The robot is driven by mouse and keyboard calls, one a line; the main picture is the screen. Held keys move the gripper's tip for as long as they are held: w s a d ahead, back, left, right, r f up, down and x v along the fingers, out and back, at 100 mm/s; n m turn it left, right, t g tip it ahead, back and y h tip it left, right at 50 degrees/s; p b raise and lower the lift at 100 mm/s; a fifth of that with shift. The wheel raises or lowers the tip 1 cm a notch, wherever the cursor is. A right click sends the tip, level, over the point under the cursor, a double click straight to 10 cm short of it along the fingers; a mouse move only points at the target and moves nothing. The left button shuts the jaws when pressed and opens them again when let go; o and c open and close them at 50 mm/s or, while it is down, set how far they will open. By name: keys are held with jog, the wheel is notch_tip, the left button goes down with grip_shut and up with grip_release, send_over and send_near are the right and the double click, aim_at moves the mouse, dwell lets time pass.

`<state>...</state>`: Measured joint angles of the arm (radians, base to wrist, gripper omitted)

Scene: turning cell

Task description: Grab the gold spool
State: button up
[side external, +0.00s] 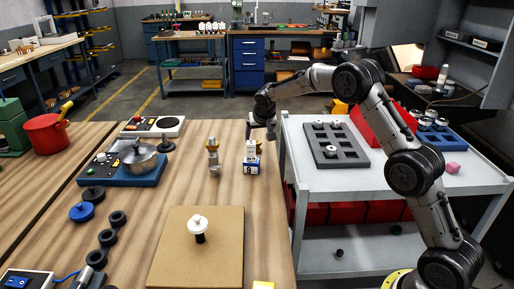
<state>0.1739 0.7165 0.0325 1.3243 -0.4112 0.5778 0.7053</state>
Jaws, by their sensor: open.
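A small upright part with a gold-coloured top (212,146) and a duller lower body stands on the wooden table, left of the blue block marked 9 (251,167). It is the only gold spool-like part I can make out. My gripper (261,136) hangs at the table's right edge, behind and to the right of this part and clear of it. It is open and looks empty; its fingers are small and dark here. A pale, silvery part (251,149) stands on the blue block, close in front of my gripper.
A board (222,262) with a white-topped black part (198,225) lies nearer the camera. A blue fixture with a metal pot (139,158) and black rings (108,237) are at left. A grey cart (296,165) with a slotted tray (322,152) stands at right.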

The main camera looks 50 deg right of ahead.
aim_at(257, 142)
jog(key=shift+d+x, duration=0.2)
jog(key=shift+x, duration=1.6)
jog(key=shift+d+x, duration=0.2)
jog(key=shift+x, duration=1.6)
jog(key=shift+w+r, duration=0.1)
jog(key=shift+r, duration=0.1)
grip_shut()
